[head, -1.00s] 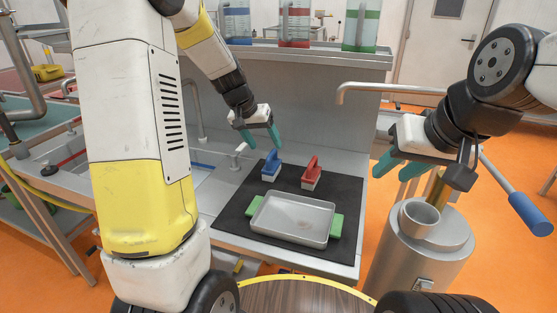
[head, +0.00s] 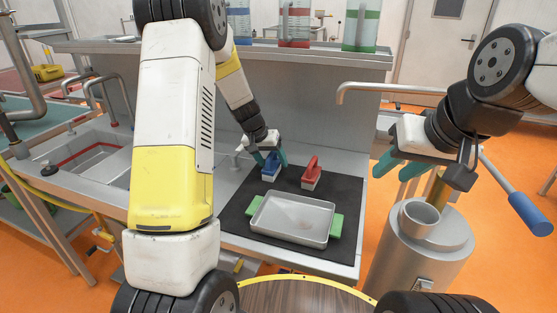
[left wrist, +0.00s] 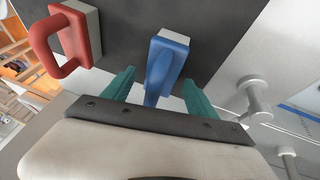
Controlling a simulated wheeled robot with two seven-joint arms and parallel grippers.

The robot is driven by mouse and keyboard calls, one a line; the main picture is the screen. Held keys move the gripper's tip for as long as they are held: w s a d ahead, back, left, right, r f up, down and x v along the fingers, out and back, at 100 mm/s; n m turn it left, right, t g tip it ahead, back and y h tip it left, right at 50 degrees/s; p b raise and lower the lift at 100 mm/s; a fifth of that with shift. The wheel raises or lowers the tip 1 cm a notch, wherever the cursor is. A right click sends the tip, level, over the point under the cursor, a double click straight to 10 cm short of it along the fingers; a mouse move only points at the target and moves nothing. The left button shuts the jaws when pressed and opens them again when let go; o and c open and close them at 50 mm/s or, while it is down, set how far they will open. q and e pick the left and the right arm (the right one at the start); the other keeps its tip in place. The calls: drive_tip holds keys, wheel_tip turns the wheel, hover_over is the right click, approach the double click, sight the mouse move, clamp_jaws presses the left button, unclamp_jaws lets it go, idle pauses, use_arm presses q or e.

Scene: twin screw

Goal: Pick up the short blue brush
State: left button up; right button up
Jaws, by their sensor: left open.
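The short blue brush (head: 270,168) stands on the black mat (head: 338,190), left of a red brush (head: 311,176). My left gripper (head: 271,157) is open at the blue brush, with its teal fingers on either side of it. In the left wrist view the blue brush (left wrist: 168,62) lies between the two open fingertips (left wrist: 156,88), with a gap on each side. The red brush (left wrist: 68,38) shows there to the left. My right gripper (head: 400,165) is held out at the right, away from the mat; its teal fingers look apart and nothing shows between them.
A grey metal tray (head: 262,232) with green handles sits at the front of the mat. A sink (head: 95,160) is at the left. A metal canister (head: 420,245) stands below my right gripper. A shelf with coloured containers (head: 361,30) runs behind.

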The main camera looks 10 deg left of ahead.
use_arm(q)
clamp_jaws()
drive_tip(key=shift+r, duration=0.1)
drive_tip(key=shift+r, duration=0.55)
wheel_tip(320, 180, up, 2)
drive_tip(key=shift+r, duration=0.1)
drive_tip(key=s+d, duration=0.1)
drive_tip(key=s, duration=0.4)
drive_tip(key=s+d+r, duration=0.1)
drive_tip(key=s, duration=0.4)
drive_tip(key=s+d, duration=0.1)
drive_tip(key=s, duration=0.4)
drive_tip(key=shift+s+d+r, duration=0.1)
drive_tip(key=shift+s+r, duration=0.2)
drive_tip(key=shift+s, duration=0.1)
